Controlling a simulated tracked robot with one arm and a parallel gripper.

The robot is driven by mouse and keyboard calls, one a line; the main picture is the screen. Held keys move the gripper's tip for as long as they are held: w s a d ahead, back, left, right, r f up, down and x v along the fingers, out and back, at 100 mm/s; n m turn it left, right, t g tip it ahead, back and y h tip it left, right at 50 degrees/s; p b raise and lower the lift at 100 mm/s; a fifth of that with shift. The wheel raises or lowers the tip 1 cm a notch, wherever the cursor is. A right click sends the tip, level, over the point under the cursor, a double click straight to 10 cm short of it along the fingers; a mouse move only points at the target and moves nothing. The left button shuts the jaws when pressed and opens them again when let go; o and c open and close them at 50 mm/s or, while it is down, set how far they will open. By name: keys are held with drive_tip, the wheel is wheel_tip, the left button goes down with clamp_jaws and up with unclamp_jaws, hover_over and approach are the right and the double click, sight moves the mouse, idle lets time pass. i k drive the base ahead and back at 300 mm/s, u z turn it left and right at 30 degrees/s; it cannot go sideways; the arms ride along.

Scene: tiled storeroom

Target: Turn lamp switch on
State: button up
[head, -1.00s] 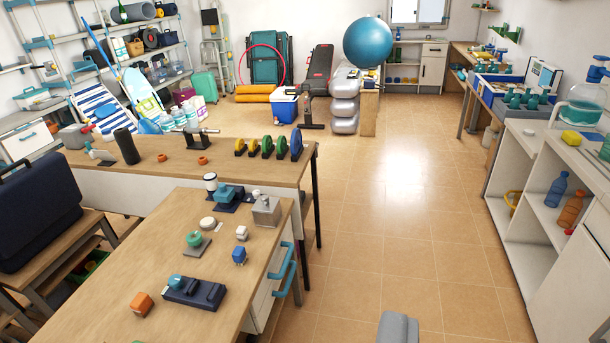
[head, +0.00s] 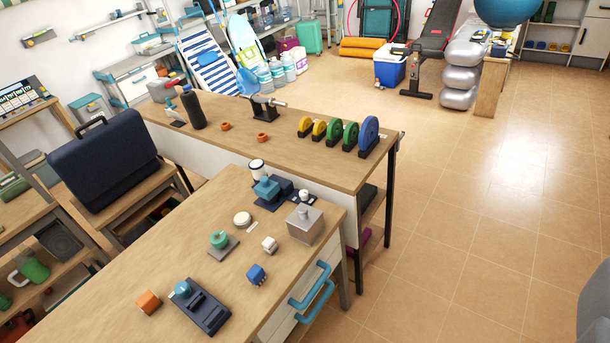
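No lamp switch can be told apart for certain. Several small controls stand on the near wooden table. A dark blue base with slots and a teal knob (head: 201,306) lies near its front edge. A dark base with a teal block (head: 267,188) is at the back. No gripper fingers show in the view.
A second table with colored discs (head: 368,132) stands behind. Tiled floor (head: 465,240) is free on the right. A grey shape at the lower right edge is unclear.

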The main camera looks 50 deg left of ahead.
sight(304, 193)
drive_tip(key=u, duration=0.55)
drive_tip(key=i, duration=1.15)
drive_tip(key=u, duration=0.75)
drive_tip(key=k, duration=0.65)
drive_tip(key=u, duration=0.2)
drive_tip(key=i, duration=0.7)
drive_tip(key=z, duration=0.1)
